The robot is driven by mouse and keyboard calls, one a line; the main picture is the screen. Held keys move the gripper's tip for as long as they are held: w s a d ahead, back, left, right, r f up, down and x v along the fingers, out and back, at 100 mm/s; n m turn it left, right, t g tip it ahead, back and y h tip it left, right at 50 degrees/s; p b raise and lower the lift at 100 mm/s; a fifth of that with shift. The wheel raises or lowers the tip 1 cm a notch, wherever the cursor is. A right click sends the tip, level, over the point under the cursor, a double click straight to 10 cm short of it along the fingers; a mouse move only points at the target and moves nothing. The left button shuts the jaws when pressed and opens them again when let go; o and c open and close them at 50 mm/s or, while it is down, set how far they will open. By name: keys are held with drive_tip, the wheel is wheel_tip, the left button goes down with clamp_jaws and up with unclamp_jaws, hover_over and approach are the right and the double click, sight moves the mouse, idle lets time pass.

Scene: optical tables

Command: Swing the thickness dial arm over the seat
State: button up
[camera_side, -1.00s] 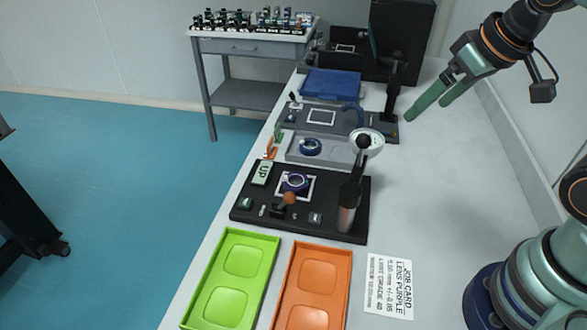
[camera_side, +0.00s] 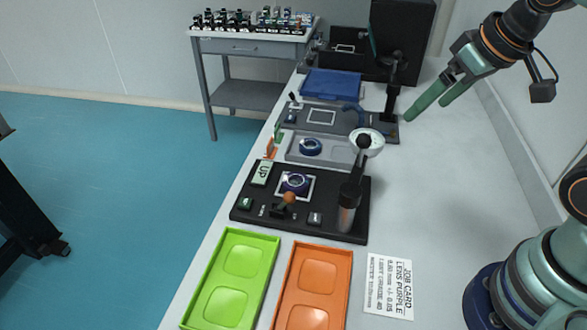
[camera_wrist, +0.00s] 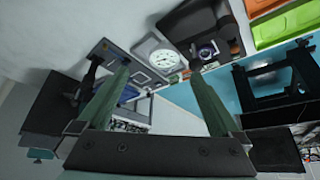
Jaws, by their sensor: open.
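A white round dial (camera_side: 367,142) shows beside the dark top of an upright post (camera_side: 347,208) on the front black station (camera_side: 245,212). In the wrist view the dial face (camera_wrist: 165,60) lies beside that station. I cannot tell exactly how the dial joins the post. The seat, a white-outlined square (camera_side: 309,188) on the front station, holds a dark ring with a purple lens (camera_side: 295,183); the dial is off to its right and back. My gripper (camera_side: 428,108) is open and empty, high at the right, apart from the dial. Its fingers also show in the wrist view (camera_wrist: 158,82).
Green (camera_side: 233,285) and orange (camera_side: 335,265) trays and a job card (camera_side: 391,286) lie at the front. A grey tray (camera_side: 295,152) with a blue ring, a rear station (camera_side: 286,122) and a blue box (camera_side: 330,83) stand behind.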

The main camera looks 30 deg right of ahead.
sight(365, 159)
drive_tip(key=c, duration=0.9)
drive_tip(key=shift+m, duration=0.7)
drive_tip(key=c, duration=0.5)
drive_tip(key=shift+f+m, duration=0.15)
drive_tip(key=shift+m, duration=0.75)
clamp_jaws()
drive_tip(key=w+f+m+g, duration=0.1)
drive_tip(key=w+f+m, duration=0.2)
drive_tip(key=m, duration=1.2)
drive_tip(key=w+f+m+g, duration=0.1)
drive_tip(key=w+f+m, duration=0.2)
drive_tip(key=f+m, duration=0.6)
drive_tip(key=shift+a+m+g, duration=0.4)
drive_tip(key=shift+a+m, duration=0.05)
drive_tip(key=shift+m, duration=2.85)
